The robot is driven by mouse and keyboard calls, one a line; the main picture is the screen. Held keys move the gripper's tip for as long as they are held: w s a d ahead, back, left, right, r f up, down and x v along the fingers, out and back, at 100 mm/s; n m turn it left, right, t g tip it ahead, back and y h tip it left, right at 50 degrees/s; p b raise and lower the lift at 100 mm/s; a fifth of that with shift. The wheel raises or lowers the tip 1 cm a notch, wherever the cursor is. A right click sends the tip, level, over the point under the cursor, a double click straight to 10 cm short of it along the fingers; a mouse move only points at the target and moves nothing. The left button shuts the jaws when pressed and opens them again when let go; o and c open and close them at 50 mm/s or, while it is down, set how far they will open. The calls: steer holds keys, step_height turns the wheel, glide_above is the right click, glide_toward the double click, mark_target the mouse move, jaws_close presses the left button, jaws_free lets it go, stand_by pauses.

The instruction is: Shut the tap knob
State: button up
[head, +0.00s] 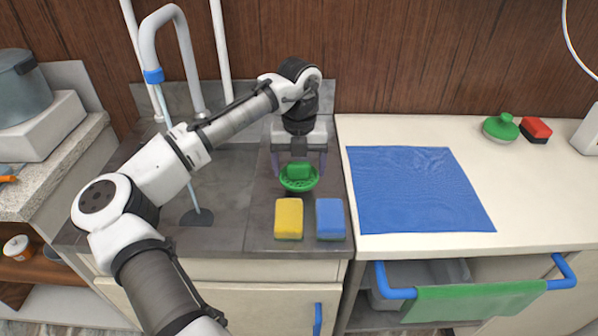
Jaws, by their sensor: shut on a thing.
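The grey gooseneck tap (186,65) stands at the back left against the wood wall, with a blue band (153,76) at its spout. I cannot make out a tap knob; my arm crosses in front of the tap's lower part. My gripper (299,166) points down right of the tap, shut on a green item (299,184) with a round, dish-like base and a block-like top. Whether the item touches the counter is unclear.
A yellow sponge (289,218) and a blue sponge (330,218) lie just in front of my gripper. A blue cloth (417,190) covers part of the pale counter (520,190) at right.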

mark_target(298, 176)
step_height(298, 176, down, 2)
steer(key=shift+p, duration=0.7)
steer(key=shift+f, duration=0.3)
steer(key=shift+f, duration=0.3)
steer(key=o, duration=1)
steer(key=shift+b, duration=0.7)
steer(key=r, duration=0.4)
steer(key=r+b, duration=0.1)
steer(key=r, duration=0.8)
steer(key=shift+s+a+r, duration=0.1)
steer(key=shift+s+a, duration=0.2)
steer(key=shift+s, duration=0.05)
steer(key=shift+r, duration=0.4)
